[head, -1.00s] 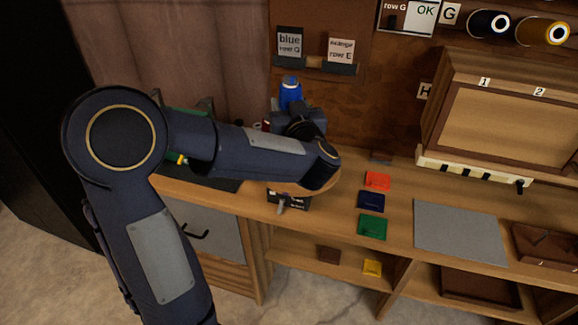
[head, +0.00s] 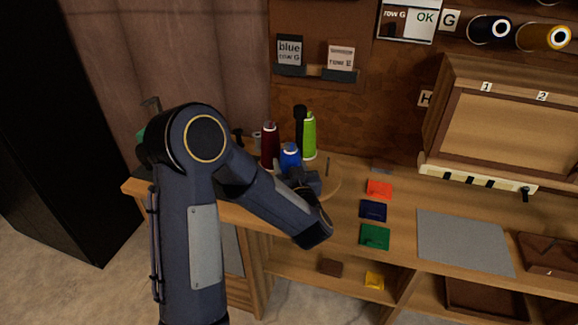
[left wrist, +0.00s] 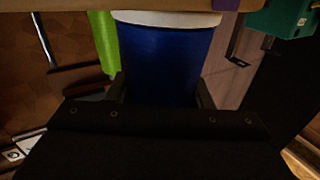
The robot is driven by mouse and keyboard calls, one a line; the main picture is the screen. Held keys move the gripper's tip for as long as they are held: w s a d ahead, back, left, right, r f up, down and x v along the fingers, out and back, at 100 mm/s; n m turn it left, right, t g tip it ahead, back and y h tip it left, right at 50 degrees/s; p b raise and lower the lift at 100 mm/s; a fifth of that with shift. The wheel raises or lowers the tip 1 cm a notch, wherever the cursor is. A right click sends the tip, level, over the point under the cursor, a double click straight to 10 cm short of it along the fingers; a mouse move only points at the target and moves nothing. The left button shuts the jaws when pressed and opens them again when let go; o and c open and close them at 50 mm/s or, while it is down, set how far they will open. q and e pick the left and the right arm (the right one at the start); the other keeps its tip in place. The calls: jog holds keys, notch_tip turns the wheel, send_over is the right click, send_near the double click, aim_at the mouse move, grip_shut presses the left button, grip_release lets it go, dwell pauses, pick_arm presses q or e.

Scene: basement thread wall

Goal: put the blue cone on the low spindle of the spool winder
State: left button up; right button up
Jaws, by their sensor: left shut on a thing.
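The blue cone (head: 290,157) is upright in my left gripper (head: 299,176), among other cones at a round wooden board (head: 327,185). In the left wrist view the blue cone (left wrist: 165,60) fills the middle, between the two fingers of the left gripper (left wrist: 162,92). Its lower end is hidden in the head view, so I cannot tell whether it touches the board. A thin bare upright pin (head: 327,167) stands on the board to the right of the gripper. I cannot tell which part is the winder's low spindle. My right gripper is not in view.
A dark red cone (head: 269,145), a lime green cone (head: 309,135) and a black one (head: 299,118) stand close around the blue cone. A green device (left wrist: 280,18) shows in the wrist view. Coloured squares (head: 374,211) and a grey mat (head: 465,241) lie right.

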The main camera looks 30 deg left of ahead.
pick_arm(q)
jog(key=shift+f, duration=0.15)
jog(key=o, duration=1.1)
jog(key=shift+c, duration=0.2)
